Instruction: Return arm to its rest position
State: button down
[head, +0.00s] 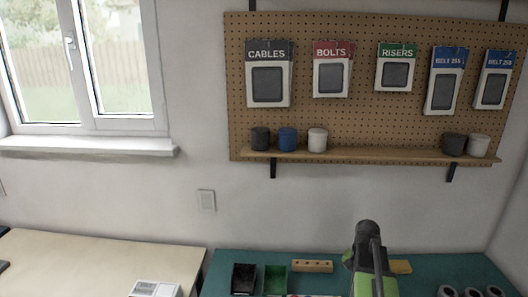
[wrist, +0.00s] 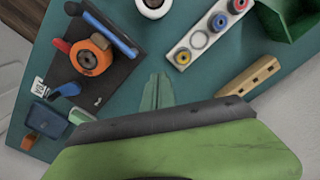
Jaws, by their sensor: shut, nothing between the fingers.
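My arm (head: 370,262), green and dark grey, stands over the teal work surface in the lower right of the head view. Its lower part runs off the bottom edge. My gripper (wrist: 157,92) shows in the wrist view as two narrow greenish fingers close together. It is shut and empty, above the teal surface (wrist: 130,75). The green and dark body of my arm fills the bottom of that view. The fingers cannot be made out in the head view.
A dark board (wrist: 98,68) with an orange round part (wrist: 90,54) and blue-handled tools lies left. A white strip (wrist: 208,32) with coloured rings, a wooden holed block (wrist: 249,76) and a green bin (wrist: 290,18) lie right. A pegboard (head: 350,113) with a shelf hangs behind.

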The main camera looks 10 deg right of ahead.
jog(key=a+n, duration=1)
jog(key=a, duration=2.1)
jog(key=shift+w, duration=0.35)
